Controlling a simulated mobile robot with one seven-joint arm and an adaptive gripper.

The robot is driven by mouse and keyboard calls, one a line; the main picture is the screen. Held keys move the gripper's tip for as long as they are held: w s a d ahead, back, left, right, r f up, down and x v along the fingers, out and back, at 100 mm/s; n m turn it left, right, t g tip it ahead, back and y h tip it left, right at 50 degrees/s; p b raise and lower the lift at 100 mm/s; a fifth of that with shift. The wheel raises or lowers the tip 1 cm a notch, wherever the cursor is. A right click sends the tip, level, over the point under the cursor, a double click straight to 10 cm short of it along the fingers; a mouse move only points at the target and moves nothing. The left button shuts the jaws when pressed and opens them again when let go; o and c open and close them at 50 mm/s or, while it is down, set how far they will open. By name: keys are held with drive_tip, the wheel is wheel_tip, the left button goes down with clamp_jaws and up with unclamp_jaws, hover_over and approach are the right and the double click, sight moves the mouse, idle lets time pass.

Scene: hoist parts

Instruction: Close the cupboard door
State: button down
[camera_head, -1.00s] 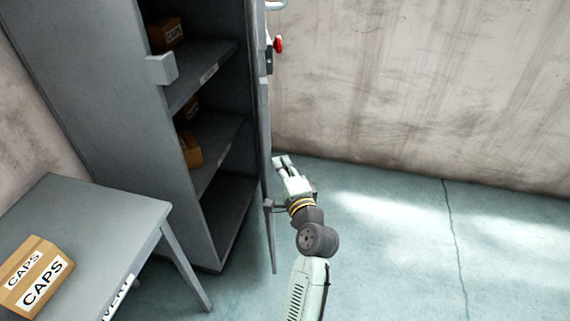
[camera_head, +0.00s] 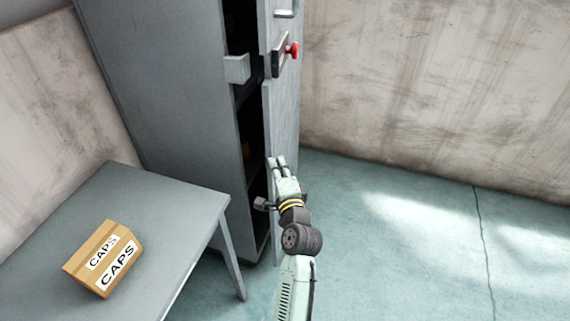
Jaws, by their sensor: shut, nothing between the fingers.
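The grey cupboard (camera_head: 165,90) stands left of centre in the head view. Its door (camera_head: 286,115) is partly open, with a dark gap between the door edge and the cupboard side. The door carries a handle (camera_head: 287,8) and a red knob (camera_head: 292,50) on a dark plate. A light grey block (camera_head: 236,69) sits on the cupboard's front edge. My gripper (camera_head: 276,162) is shut and empty at the lower outer face of the door; I cannot tell whether it touches.
A grey table (camera_head: 165,192) stands at the left in front of the cupboard, with a CAPS box (camera_head: 103,258) on it. The floor (camera_head: 400,240) to the right is clear up to the stained wall (camera_head: 430,90).

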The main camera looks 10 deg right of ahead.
drive_tip(key=shift+w+a, duration=0.35)
drive_tip(key=shift+a, duration=0.55)
drive_tip(key=shift+d, duration=0.15)
